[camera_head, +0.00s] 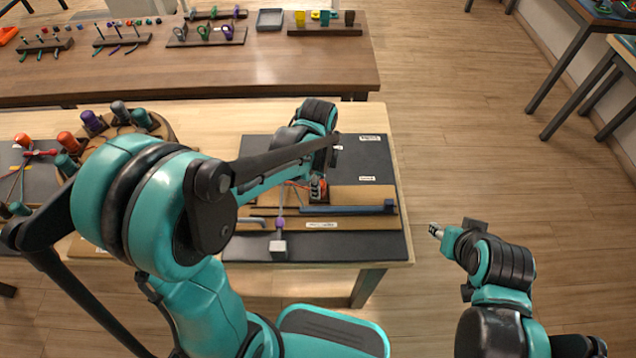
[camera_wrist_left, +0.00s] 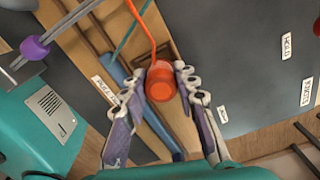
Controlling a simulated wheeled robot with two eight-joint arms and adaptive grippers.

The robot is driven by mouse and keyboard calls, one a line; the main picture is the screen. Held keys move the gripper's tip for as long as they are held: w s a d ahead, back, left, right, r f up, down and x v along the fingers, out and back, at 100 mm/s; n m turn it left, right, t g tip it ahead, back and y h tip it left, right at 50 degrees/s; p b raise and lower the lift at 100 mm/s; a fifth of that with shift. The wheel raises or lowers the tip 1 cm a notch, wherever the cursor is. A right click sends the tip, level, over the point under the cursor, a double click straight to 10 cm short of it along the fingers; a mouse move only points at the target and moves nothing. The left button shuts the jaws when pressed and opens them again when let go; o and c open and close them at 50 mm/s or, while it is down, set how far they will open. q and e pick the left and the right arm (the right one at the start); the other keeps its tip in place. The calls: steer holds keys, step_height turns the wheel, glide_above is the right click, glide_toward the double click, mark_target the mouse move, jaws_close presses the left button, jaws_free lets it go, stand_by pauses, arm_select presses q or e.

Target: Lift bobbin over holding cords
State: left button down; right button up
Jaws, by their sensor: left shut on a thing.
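The orange bobbin (camera_wrist_left: 161,82) is between the two fingertips of my left gripper (camera_wrist_left: 168,84) in the left wrist view, and the gripper is shut on it. An orange cord (camera_wrist_left: 142,28) runs up from the bobbin. In the head view my left gripper (camera_head: 318,186) is over the brown board (camera_head: 365,193). Several grey cords (camera_wrist_left: 65,22) pass through a purple bead (camera_wrist_left: 35,48), left of the bobbin; the bead also shows in the head view (camera_head: 280,223). My right gripper (camera_head: 436,230) is right of the table, away from the cords; its finger opening is unclear.
A blue bar (camera_head: 350,209) lies along the board. Dark mats (camera_head: 370,150) with labels are behind and in front. A round stand (camera_head: 165,132) with several bobbins is at the left, partly behind my arm. A rear table (camera_head: 250,75) holds racks.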

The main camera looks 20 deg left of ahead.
arm_select(q)
steer(key=shift+f, duration=0.15)
steer(key=c, duration=1.1)
jaws_free()
step_height(320, 180, up, 12)
steer(key=s+a+f+n+t, duration=0.2)
steer(key=s+a+n+t, duration=0.2)
steer(key=n, duration=1.3)
steer(key=s+t, duration=0.3)
steer(key=s, duration=0.3)
steer(key=shift+s+a+n, duration=0.15)
steer(key=shift+n, duration=0.25)
steer(key=shift+f, duration=0.1)
